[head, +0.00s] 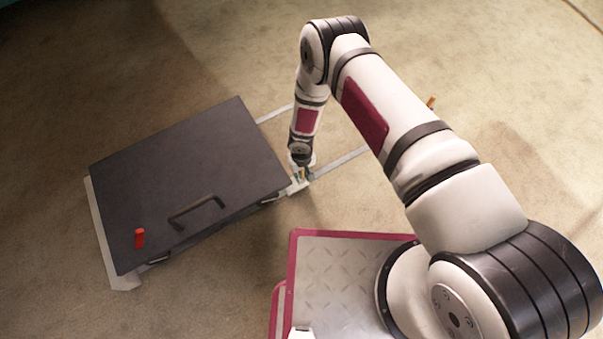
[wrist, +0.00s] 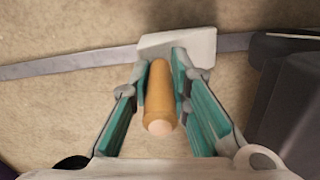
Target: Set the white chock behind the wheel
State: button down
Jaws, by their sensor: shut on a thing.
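The white chock (head: 297,188) is low at the right end of the dark cart (head: 190,170), beside the nearer grey rail. In the wrist view the chock (wrist: 200,42) lies over the rail strip, left of a dark part of the cart, with a visible gap between. A tan upright peg (wrist: 159,95), apparently the chock's handle, stands between the teal finger pads. My gripper (wrist: 161,88) is shut on this peg; it also shows in the head view (head: 301,174). A dark wheel (head: 270,199) shows partly under the cart's near right edge. Whether the chock touches the floor is unclear.
Pale rails (head: 342,161) run right from the cart. An orange peg (head: 432,102) shows behind my arm. Carpet around the cart is mostly clear.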

jog(key=shift+f, duration=0.15)
jog(key=c, duration=1.5)
grip_release()
notch_tip(320, 180, up, 12)
jog(key=p, duration=0.5)
